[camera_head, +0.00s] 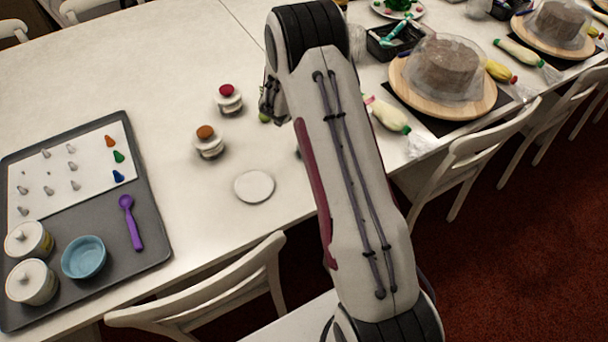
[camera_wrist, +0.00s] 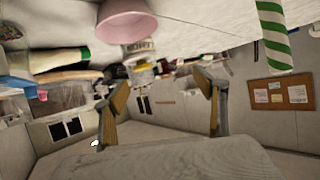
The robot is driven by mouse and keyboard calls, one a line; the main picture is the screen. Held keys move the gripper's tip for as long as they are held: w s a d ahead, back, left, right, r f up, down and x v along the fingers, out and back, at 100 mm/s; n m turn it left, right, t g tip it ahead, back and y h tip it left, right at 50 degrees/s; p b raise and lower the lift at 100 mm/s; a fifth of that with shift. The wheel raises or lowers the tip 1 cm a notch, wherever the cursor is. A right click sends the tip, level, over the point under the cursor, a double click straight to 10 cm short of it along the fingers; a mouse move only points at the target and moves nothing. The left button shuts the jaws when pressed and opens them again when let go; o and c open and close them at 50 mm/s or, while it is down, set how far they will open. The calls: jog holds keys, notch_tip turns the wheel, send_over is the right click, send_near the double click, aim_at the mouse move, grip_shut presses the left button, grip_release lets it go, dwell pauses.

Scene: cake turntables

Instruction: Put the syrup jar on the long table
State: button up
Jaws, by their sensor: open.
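The long table (camera_head: 170,75) is white and runs across the head view. Two small jar-like items stand on it left of my arm, one with a red top (camera_head: 228,100) and one with an orange top (camera_head: 208,143). Two lidded white jars, one (camera_head: 28,240) behind the other (camera_head: 32,283), stand on the grey tray. I cannot tell which of these, if any, is the syrup jar. My gripper (camera_wrist: 160,95) is open with nothing between its fingers in the wrist view. In the head view it is mostly hidden behind my arm, near the red-topped item.
The grey tray (camera_head: 95,275) also holds a blue bowl (camera_head: 84,257) and purple spoon (camera_head: 131,222). A white disc (camera_head: 254,186) lies near the table's front edge. Covered cakes stand right. A chair (camera_head: 215,290) is at the front. The wrist view shows a pink bowl (camera_wrist: 126,20) and striped stick (camera_wrist: 275,38).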

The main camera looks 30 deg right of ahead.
jog(key=s+a+r+n+t+y, duration=0.1)
jog(key=s+a+r+n+y, duration=0.15)
jog(key=a+r, duration=0.6)
jog(key=s+a+r+n+y, duration=0.2)
jog(key=s+a+r+y, duration=0.15)
jog(key=a+r, duration=0.55)
jog(key=s+a+r+n+g+y, duration=0.1)
jog(key=s+a+r+y, duration=0.1)
jog(key=s+a+r, duration=0.35)
jog(key=s+a+r+n+y, duration=0.1)
jog(key=s+a+r, duration=0.1)
jog(key=s, duration=0.6)
jog(key=s+f+n+g, duration=0.1)
jog(key=s+g, duration=0.1)
jog(key=s, duration=1.1)
jog(key=s+a+f+n+g, duration=0.1)
jog(key=s+g, duration=0.1)
jog(key=s, duration=1.2)
jog(key=shift+n, duration=0.35)
